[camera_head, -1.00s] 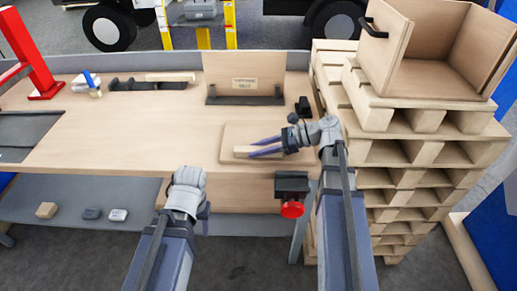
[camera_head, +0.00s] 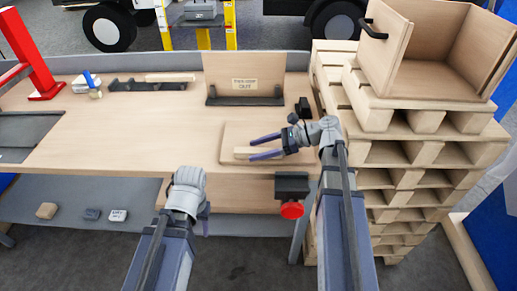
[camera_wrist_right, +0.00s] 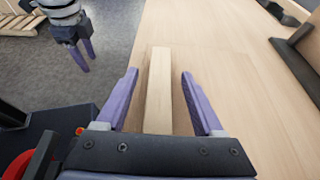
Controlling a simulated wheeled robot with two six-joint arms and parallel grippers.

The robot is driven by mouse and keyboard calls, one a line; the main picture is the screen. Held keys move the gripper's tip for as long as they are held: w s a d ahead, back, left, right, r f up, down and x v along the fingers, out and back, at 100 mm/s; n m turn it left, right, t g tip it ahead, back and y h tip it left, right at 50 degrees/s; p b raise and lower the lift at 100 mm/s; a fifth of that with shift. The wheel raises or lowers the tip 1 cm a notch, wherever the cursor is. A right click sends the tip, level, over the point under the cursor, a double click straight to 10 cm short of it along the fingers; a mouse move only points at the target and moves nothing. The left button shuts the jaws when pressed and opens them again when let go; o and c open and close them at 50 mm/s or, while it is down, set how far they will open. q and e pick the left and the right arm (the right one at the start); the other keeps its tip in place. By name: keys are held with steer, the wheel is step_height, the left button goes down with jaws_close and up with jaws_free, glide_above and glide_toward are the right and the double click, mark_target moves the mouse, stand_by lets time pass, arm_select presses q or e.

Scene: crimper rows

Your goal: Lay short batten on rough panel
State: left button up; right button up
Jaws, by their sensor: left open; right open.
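The short batten (camera_head: 241,151), a pale wooden strip, lies on the rough panel (camera_head: 232,132), a thin light board on the bench. My right gripper (camera_head: 250,148) is open over the panel. In the right wrist view the batten (camera_wrist_right: 158,85) lies between the spread purple fingers of my right gripper (camera_wrist_right: 160,74), with a gap on each side. My left gripper (camera_head: 206,222) hangs in front of the bench edge, away from the panel. It also shows, open and empty, in the right wrist view (camera_wrist_right: 86,50).
Behind the panel stands an upright board with a label (camera_head: 244,84) in a dark holder. A dark rack with another wooden strip (camera_head: 170,77) is at the back left. A red button (camera_head: 291,210) sits at the bench front. Stacked pallets (camera_head: 385,155) stand at right.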

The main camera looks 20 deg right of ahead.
step_height(320, 180, up, 10)
steer(key=p, duration=0.9)
steer(key=shift+p, duration=0.3)
steer(key=shift+f, duration=0.15)
steer(key=s+a+f+n+g+h+p, duration=0.1)
steer(key=s+a+f+n+h, duration=0.4)
steer(key=n, duration=0.7)
steer(key=s+a+f+n+g+h+p, duration=0.1)
steer(key=s+a+f+n+g+h, duration=0.2)
steer(key=s+n+h, duration=0.6)
step_height(320, 180, down, 3)
steer(key=a+n, duration=0.2)
steer(key=n, duration=0.2)
steer(key=shift+s+a+f, duration=0.15)
steer(key=shift+a+f, duration=0.05)
steer(key=shift+a, duration=0.05)
